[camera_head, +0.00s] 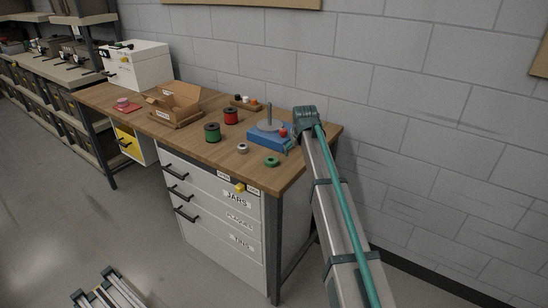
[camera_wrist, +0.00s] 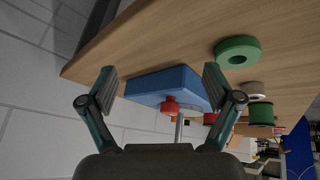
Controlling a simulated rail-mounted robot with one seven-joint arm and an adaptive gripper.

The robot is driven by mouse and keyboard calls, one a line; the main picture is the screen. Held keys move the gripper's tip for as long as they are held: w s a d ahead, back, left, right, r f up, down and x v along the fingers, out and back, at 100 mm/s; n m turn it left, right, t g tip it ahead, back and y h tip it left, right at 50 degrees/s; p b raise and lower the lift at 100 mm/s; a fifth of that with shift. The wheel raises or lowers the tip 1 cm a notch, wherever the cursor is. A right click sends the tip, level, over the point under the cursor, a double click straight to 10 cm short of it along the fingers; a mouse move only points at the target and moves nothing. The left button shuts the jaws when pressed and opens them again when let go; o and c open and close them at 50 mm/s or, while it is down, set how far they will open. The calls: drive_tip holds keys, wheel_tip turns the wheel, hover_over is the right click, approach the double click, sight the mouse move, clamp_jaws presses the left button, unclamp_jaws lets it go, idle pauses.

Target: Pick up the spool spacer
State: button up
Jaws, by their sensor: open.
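Two loose rings lie on the wooden bench, and I cannot tell for certain which is the spool spacer. A thick green ring (camera_head: 272,161) lies flat near the front edge; it also shows in the wrist view (camera_wrist: 238,50). A smaller whitish ring (camera_head: 242,148) lies left of it, also visible in the wrist view (camera_wrist: 252,89). My gripper (camera_wrist: 159,72) is open and empty, its fingers apart on either side of the blue base (camera_wrist: 160,82) in the wrist view. Both rings are outside the fingers, to the right in that view.
The blue base (camera_head: 262,139) carries a grey disc, an upright post (camera_head: 269,112) and a red knob (camera_head: 283,132). A green spool (camera_head: 212,132), a red spool (camera_head: 231,116) and an open cardboard box (camera_head: 177,103) stand further left. Bare wood surrounds the green ring.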

drive_tip(key=g+y+p, duration=0.1)
drive_tip(key=g+p, duration=0.1)
approach(272, 158)
wheel_tip(272, 158, up, 2)
drive_tip(key=s, duration=0.2)
drive_tip(key=x, duration=0.5)
drive_tip(key=shift+f+p, duration=0.15)
drive_tip(key=shift+p, duration=0.25)
drive_tip(key=shift+p+x, duration=1.1)
drive_tip(key=shift+x, duration=1.55)
drive_tip(key=shift+s, duration=0.1)
drive_tip(key=c, duration=1)
